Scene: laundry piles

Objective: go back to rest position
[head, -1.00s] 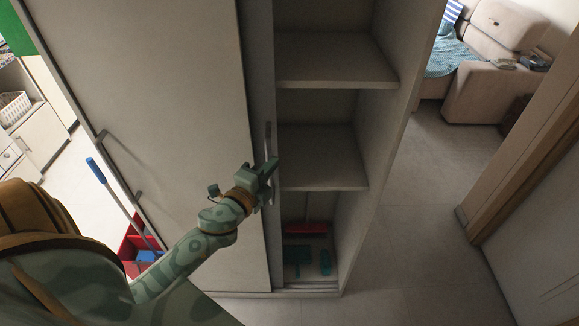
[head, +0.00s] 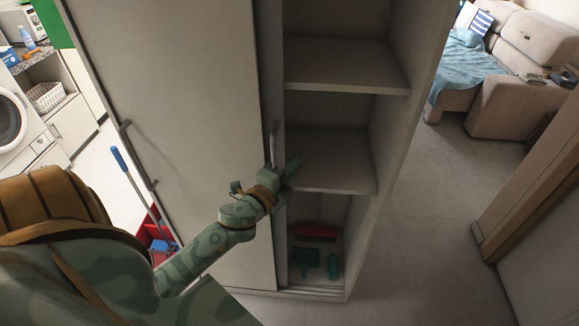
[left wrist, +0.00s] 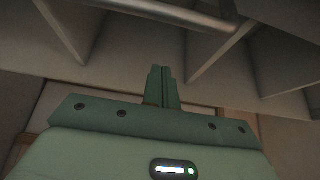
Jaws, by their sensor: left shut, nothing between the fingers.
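My left gripper (head: 285,172) is in front of the tall cabinet (head: 180,110), near the handle at the edge of its sliding door. Its fingers are shut with nothing between them. In the left wrist view the shut fingers (left wrist: 161,88) point toward the cabinet shelves, with a metal bar handle (left wrist: 175,12) above them. I cannot tell whether the gripper touches the handle. My right gripper is out of view.
The cabinet's right part is open, with bare shelves (head: 345,62) and red and green items (head: 316,250) at the bottom. A blue-handled mop and red bucket stand left. A sofa (head: 520,85) is at the back right. The floor (head: 420,200) right of the cabinet is clear.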

